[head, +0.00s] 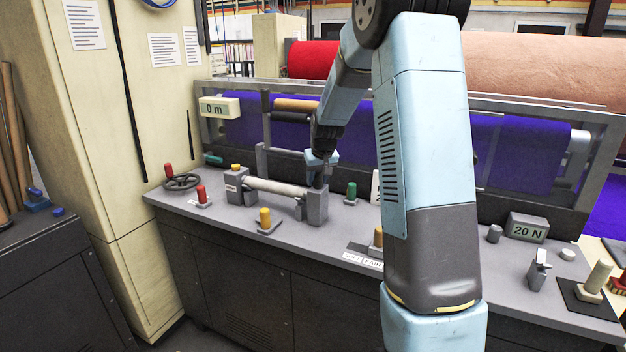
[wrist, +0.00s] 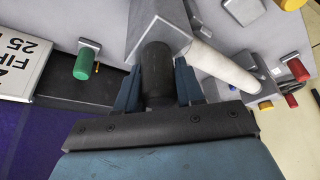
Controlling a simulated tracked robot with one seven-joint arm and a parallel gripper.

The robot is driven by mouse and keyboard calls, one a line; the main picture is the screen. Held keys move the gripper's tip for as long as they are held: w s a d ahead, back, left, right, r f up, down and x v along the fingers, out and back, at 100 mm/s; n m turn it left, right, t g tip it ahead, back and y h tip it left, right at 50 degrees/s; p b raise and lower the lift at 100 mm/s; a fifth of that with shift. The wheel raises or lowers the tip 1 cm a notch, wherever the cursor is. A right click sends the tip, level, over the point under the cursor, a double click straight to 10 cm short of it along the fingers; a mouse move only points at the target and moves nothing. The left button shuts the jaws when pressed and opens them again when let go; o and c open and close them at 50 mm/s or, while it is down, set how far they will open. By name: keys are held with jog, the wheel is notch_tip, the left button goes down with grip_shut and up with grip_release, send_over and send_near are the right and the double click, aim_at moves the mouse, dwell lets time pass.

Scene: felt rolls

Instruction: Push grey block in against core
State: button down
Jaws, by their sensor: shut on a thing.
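The grey block (head: 317,208) stands on the bench top at the right end of the pale core (head: 275,187). In the wrist view the block (wrist: 160,28) carries a dark round knob (wrist: 157,72). My gripper (wrist: 157,88) is shut on this knob, one blue finger on each side. In the head view my gripper (head: 319,178) reaches down onto the block from above. The core (wrist: 222,66) runs away from the block in the wrist view; whether block and core touch I cannot tell. A second grey block (head: 240,188) stands at the core's left end.
A green knob (head: 351,190) stands just right of the block, a yellow one (head: 265,217) in front of the core, and a red one (head: 202,194) to the left. A handwheel (head: 182,182) sits at the bench's left end. Purple felt (head: 250,125) hangs behind.

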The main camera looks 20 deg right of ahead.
jog(key=c, duration=0.9)
grip_release()
jog(key=shift+w+a, duration=0.1)
jog(key=shift+a, duration=0.1)
jog(key=shift+o, duration=0.6)
jog(key=v, duration=1.3)
jog(key=shift+s+r, duration=0.2)
jog(key=shift+r, duration=0.1)
jog(key=s+a+r, duration=0.3)
jog(key=s, duration=0.6)
jog(key=s+a+r, duration=0.3)
jog(key=s, duration=0.7)
jog(key=s+a+f+t, duration=0.1)
jog(key=s+a+f, duration=0.1)
jog(key=s, duration=1.4)
jog(key=shift+s+a+f, duration=0.2)
jog(key=shift+s+f, duration=0.2)
jog(key=shift+f, duration=0.2)
